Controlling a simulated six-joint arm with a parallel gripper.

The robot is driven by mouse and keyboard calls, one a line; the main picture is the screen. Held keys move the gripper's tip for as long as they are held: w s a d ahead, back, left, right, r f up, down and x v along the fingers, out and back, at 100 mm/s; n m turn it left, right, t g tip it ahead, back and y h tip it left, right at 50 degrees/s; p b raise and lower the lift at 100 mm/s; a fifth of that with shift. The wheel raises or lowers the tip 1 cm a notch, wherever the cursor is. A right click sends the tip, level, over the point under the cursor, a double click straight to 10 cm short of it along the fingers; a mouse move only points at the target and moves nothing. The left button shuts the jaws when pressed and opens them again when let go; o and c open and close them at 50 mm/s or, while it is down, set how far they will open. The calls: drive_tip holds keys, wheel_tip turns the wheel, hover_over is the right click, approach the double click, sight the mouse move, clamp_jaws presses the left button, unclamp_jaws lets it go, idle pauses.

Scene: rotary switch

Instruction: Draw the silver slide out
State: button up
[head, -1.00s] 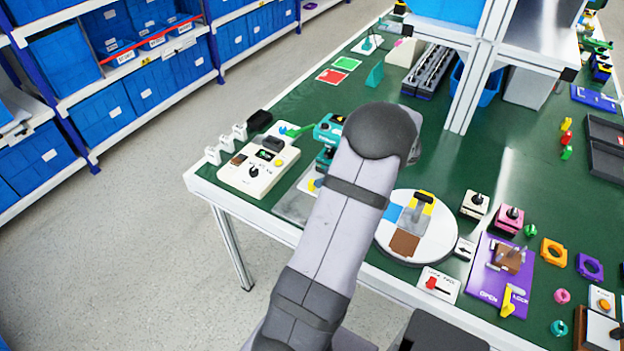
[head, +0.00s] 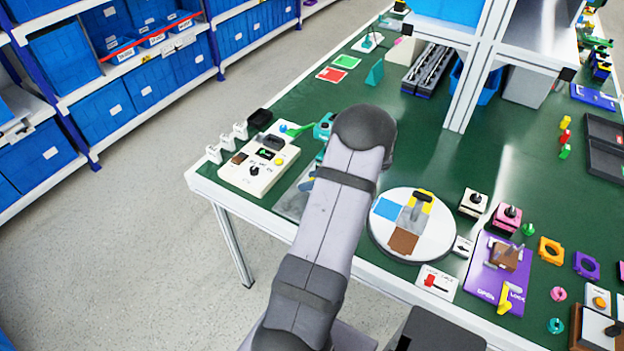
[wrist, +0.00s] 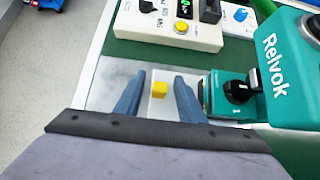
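A pale silver strip (wrist: 160,108) with a small yellow block (wrist: 159,88) on it shows between my fingers in the wrist view; I take it to be the silver slide. It lies by a grey metal plate (wrist: 110,88), next to a teal device (wrist: 288,80) marked "Relvok" with a black knob (wrist: 240,92). My gripper (wrist: 160,76) is open, with one bluish finger on each side of the yellow block and gaps visible between. Whether the fingers are level with the block cannot be told. In the head view my arm hides the gripper and most of the teal device (head: 323,128).
A white control box (wrist: 172,22) with a yellow button stands just beyond the plate. A round white turntable (head: 440,238) stands right of my arm in the head view. The table edge (head: 225,192) is close on the left.

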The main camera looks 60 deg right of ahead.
clamp_jaws()
drive_tip(key=shift+a+b, duration=1.15)
drive_tip(key=shift+a, duration=4)
unclamp_jaws()
drive_tip(key=shift+a, duration=0.1)
drive_tip(key=shift+s+r, duration=0.45)
drive_tip(key=shift+v, duration=3.05)
